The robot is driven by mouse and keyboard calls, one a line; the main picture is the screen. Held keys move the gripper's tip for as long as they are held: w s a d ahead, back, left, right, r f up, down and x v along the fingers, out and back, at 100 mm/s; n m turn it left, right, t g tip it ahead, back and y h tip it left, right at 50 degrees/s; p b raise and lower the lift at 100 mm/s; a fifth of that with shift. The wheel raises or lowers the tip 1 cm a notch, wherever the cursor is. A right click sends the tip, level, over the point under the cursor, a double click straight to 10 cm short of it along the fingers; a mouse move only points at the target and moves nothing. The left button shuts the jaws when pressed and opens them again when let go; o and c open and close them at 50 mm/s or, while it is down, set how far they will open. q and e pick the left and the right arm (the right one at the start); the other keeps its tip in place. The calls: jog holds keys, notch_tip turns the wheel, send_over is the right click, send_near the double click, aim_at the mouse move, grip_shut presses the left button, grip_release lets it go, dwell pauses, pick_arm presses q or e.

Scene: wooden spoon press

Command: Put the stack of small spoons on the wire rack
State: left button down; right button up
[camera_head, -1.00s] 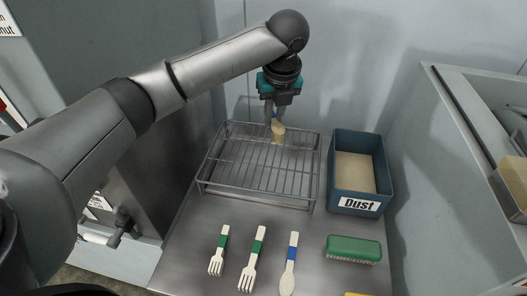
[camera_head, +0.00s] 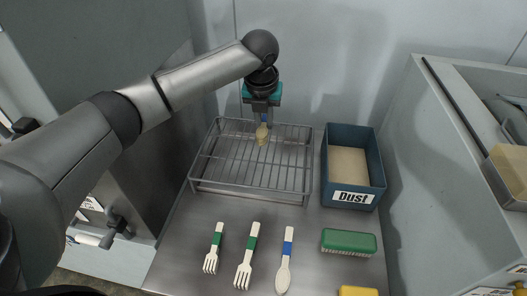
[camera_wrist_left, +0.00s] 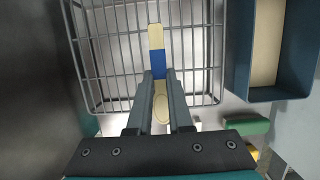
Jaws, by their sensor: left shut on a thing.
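My left gripper (camera_head: 262,120) is shut on a small pale wooden spoon stack (camera_head: 262,134) with a blue band. In the left wrist view, the stack's blue band (camera_wrist_left: 157,63) is between the fingertips (camera_wrist_left: 158,74). The pale handle points away and the rounded bowl end lies toward the palm. I cannot tell how many spoons are in the stack. The wire rack (camera_head: 250,193) stands on the metal table, and the gripper and spoons are over its back half. The gap between spoons and wires is hard to judge. My right gripper is not in view.
A blue bin labelled Dust (camera_head: 352,198) stands right of the rack. In front lie two forks with green bands (camera_head: 214,249) (camera_head: 246,258), a larger spoon with a blue band (camera_head: 285,262) and a green brush (camera_head: 348,242). The rack's grid looks empty.

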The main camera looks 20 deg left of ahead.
aim_at(263, 130)
pick_arm(q)
notch_tip(263, 130, down, 10)
jog(key=shift+f+b, duration=0.1)
jog(key=shift+b, duration=0.7)
jog(key=shift+f, duration=0.15)
jog(key=c, duration=0.8)
grip_release()
jog(key=shift+c, duration=0.2)
jog(key=shift+s+r+p, duration=0.1)
jog(key=shift+r+p, duration=0.45)
jog(key=shift+r, duration=0.05)
jog(key=p+v, duration=1.1)
jog(key=p, duration=0.3)
jog(key=shift+s, duration=0.1)
